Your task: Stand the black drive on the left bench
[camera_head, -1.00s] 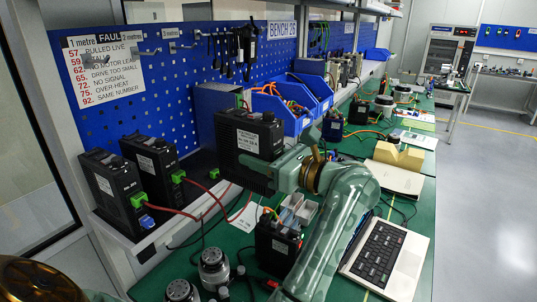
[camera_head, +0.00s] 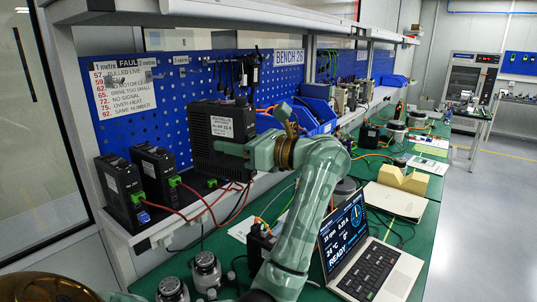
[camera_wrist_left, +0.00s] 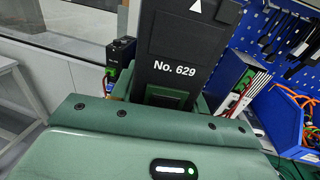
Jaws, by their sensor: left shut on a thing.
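The black drive (camera_head: 222,120) with a white label is held upright in front of the blue pegboard, above the bench's raised shelf. It also shows in the left wrist view (camera_wrist_left: 182,45), marked "No. 629" with a white arrow pointing up. My left gripper (camera_head: 232,149) is shut on it from the right side; its fingers are mostly hidden. A green pad (camera_wrist_left: 166,98) shows against the drive's lower part. I cannot tell whether the drive's bottom touches the shelf. The bench's green worktop (camera_head: 350,285) runs along below. My right gripper is not in view.
Two black drives (camera_head: 122,190) (camera_head: 154,172) stand on the shelf to the left, with red cables running rightward from them. Blue bins (camera_head: 318,112) stand behind on the right. A laptop (camera_head: 365,262), motors (camera_head: 206,270) and a small black box (camera_head: 261,245) crowd the worktop.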

